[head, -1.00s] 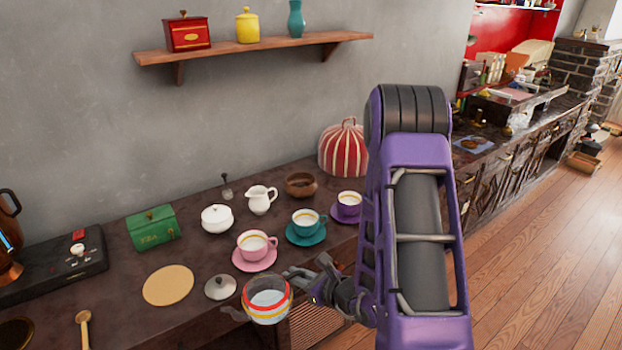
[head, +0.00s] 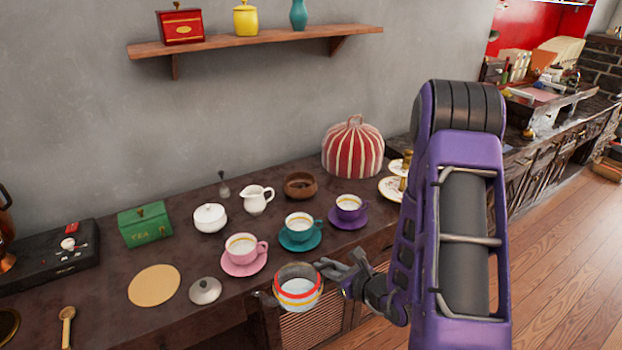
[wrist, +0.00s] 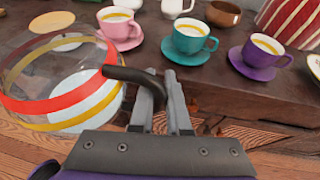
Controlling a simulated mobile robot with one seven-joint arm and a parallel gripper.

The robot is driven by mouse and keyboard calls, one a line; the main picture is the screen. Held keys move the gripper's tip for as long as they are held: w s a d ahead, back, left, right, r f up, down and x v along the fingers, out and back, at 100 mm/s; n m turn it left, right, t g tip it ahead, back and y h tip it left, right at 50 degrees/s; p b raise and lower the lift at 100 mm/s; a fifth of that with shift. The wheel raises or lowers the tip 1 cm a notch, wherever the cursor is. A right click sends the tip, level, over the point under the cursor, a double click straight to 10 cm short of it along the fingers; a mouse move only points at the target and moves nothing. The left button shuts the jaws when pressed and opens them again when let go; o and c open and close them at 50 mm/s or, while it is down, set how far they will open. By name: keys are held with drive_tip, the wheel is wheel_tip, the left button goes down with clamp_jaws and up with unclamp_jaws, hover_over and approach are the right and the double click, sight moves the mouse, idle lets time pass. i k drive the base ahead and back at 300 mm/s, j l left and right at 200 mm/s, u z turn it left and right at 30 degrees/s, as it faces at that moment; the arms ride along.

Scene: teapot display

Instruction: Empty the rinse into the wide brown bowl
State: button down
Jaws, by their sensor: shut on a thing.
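My gripper (head: 338,272) is shut on the dark handle (wrist: 138,78) of a glass teapot with red and yellow bands (head: 299,294). The teapot is roughly upright, lidless, with pale liquid inside, held in front of the counter's front edge. It fills the left of the wrist view (wrist: 60,103). A brown bowl (head: 300,190) stands at the back of the counter, beyond the cups and away from the teapot. Part of another dark, brass-rimmed round vessel (head: 8,328) shows at the bottom left; I cannot tell whether it is a bowl.
Pink (head: 243,248), teal (head: 300,228) and purple (head: 350,208) cups on saucers stand between teapot and brown bowl. A white creamer (head: 256,200), sugar pot (head: 210,218), loose lid (head: 205,290) and round mat (head: 154,286) are nearby. A striped cosy (head: 352,150) stands behind, right.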

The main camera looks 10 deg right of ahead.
sight(298, 185)
drive_tip(key=i+l+z, duration=0.1)
drive_tip(key=l, duration=0.2)
drive_tip(key=i+l, duration=0.15)
drive_tip(key=l, duration=0.15)
drive_tip(key=i+l+z, duration=0.15)
drive_tip(key=l, duration=0.15)
drive_tip(key=i+l, duration=0.2)
drive_tip(key=i+l+z, duration=0.1)
drive_tip(key=l, duration=0.3)
drive_tip(key=k+j+u, duration=0.1)
drive_tip(key=u, duration=0.15)
